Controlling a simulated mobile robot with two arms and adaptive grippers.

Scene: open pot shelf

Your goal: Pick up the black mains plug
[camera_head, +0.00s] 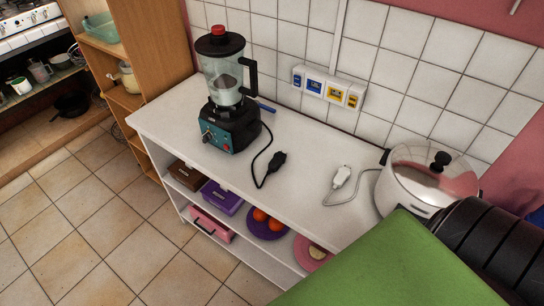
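The black mains plug (277,161) lies on the white countertop (215,168), in front and to the right of the blender (228,95). Its black cord (257,160) loops between the plug and the blender's base. A white plug (341,176) with a white cord lies farther right on the same top, apart from the black one. Neither of my grippers shows in the head view. Nothing is seen touching the black plug.
A socket strip (328,86) is on the tiled wall behind. A shiny pot (425,181) stands at the right end of the counter. Boxes and plates sit on the shelf below. A green and black shape covers the lower right. The counter around the black plug is mostly clear.

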